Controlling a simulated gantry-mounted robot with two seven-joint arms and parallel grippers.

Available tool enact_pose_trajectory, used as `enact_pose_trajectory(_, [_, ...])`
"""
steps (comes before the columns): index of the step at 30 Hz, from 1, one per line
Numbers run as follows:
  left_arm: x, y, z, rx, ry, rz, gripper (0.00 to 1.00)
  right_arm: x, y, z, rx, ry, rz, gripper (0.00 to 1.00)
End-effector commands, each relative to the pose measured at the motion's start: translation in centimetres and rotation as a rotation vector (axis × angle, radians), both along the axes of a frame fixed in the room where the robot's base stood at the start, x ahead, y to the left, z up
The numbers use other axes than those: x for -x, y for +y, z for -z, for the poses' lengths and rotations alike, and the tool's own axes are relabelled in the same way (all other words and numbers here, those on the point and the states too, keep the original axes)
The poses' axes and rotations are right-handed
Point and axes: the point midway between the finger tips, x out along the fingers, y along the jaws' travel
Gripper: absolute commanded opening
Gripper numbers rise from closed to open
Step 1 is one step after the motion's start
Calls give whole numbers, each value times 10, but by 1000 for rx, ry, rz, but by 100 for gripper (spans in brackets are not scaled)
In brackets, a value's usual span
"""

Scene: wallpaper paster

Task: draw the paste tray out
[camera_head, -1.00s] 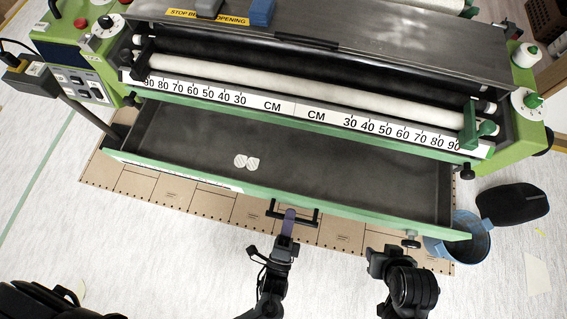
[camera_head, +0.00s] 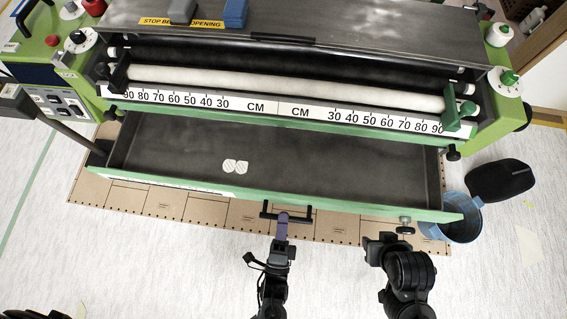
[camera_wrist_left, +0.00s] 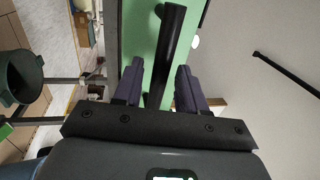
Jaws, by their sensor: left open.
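The paste tray (camera_head: 300,150) is a wide, shallow dark drawer with a green front, standing pulled out below the roller machine. Its inside is open to view, with two small pale round patches on the floor. Its black bar handle (camera_head: 270,211) sits at the middle of the front. My left gripper (camera_head: 282,219) is at the handle. In the left wrist view its purple fingers (camera_wrist_left: 159,68) are open, one on each side of the black handle bar (camera_wrist_left: 172,35), with gaps showing. My right gripper (camera_head: 379,238) is in front of the tray's right part, apart from it; its fingers are unclear.
A blue bucket (camera_head: 463,230) stands by the tray's right front corner, with a black object (camera_head: 500,180) beside it. A brown slotted board (camera_head: 195,208) lies on the floor below the tray. The pale floor in front is largely clear.

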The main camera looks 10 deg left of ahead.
Motion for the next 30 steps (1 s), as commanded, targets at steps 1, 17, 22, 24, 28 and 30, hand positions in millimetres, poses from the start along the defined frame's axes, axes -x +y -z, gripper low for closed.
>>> enact_pose_trajectory(1, [8,-1,2,0,3,1,41,0,0,0,-1,0,1,43])
enact_pose_trajectory(17, [85,-6,20,2,1,0,41,0,1,3,-7,0,4,43])
enact_pose_trajectory(22, [92,-6,20,1,-2,0,41,0,1,4,-5,0,4,43])
enact_pose_trajectory(24, [93,-7,21,1,-1,0,41,0,1,4,-3,-1,2,43])
enact_pose_trajectory(28, [93,-6,21,1,-2,0,41,0,0,4,1,-1,-1,43])
enact_pose_trajectory(30, [93,-6,21,1,-2,0,41,0,-1,4,3,0,-2,43])
